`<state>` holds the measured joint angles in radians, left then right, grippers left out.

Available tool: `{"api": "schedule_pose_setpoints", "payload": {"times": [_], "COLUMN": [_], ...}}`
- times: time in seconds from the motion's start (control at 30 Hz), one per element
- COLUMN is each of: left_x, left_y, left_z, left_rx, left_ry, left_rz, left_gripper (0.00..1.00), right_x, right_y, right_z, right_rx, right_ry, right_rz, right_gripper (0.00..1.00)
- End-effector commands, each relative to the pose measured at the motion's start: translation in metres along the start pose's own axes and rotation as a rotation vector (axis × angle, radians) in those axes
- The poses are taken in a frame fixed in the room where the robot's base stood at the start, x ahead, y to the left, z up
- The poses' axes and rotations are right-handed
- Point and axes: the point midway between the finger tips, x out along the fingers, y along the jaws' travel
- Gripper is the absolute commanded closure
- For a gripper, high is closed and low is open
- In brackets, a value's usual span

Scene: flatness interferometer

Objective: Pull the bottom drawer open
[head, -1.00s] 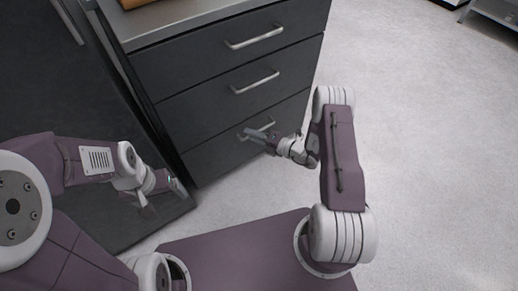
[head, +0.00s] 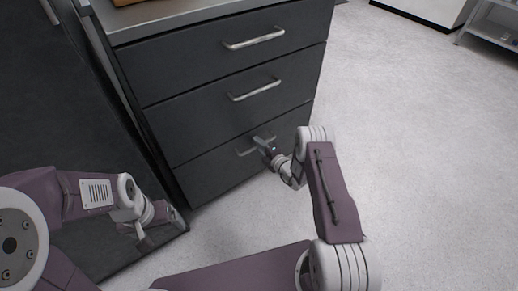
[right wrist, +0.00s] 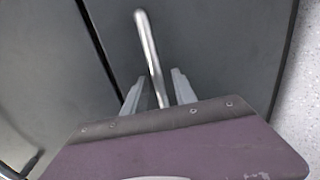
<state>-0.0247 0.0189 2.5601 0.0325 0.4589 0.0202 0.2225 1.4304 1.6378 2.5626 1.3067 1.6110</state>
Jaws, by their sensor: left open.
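The bottom drawer (head: 215,175) is the lowest of three dark grey fronts in the head view and sits flush with those above. Its silver bar handle (head: 244,152) is partly hidden by my right gripper (head: 265,146). In the right wrist view the handle (right wrist: 149,45) runs down between the two fingers of my right gripper (right wrist: 158,92). The fingers stand apart, one on each side of the bar, with a gap visible on the right. My left gripper (head: 158,225) is open and empty, low at the left, away from the drawers.
The middle drawer handle (head: 255,90) and top drawer handle (head: 254,41) stick out above. A dark cabinet front (head: 60,120) stands at the left. The pale floor (head: 410,150) is clear at the right, with a metal shelf rack (head: 490,35) far off.

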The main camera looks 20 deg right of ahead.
Motion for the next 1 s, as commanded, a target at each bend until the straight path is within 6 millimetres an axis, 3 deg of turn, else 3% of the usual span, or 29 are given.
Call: {"api": "schedule_pose_setpoints", "payload": {"times": [0.2, 0.3, 0.33, 1.0], "left_x": [-0.0006, -0.0006, -0.0006, -0.0005], "left_y": [0.0, 0.0, 0.0, 0.0], "left_z": [-0.0001, -0.0001, -0.0001, -0.0001], "left_rx": [0.0, 0.0, 0.0, 0.0], "left_ry": [0.0, 0.0, 0.0, 0.0], "left_rz": [0.0, 0.0, 0.0, 0.0], "left_gripper": [0.13, 0.13, 0.13, 0.13], "right_x": [0.0003, 0.0001, 0.0001, -0.0001], "right_y": [0.0007, 0.0006, 0.0005, 0.0001], "right_z": [-0.0003, -0.0003, -0.0003, -0.0007], "right_rx": [0.0, 0.0, 0.0, -0.001], "right_ry": [0.001, 0.001, 0.001, 0.002], "right_rz": [0.0, -0.001, -0.001, -0.001], "right_gripper": [0.7, 0.97, 1.0, 1.0]}}
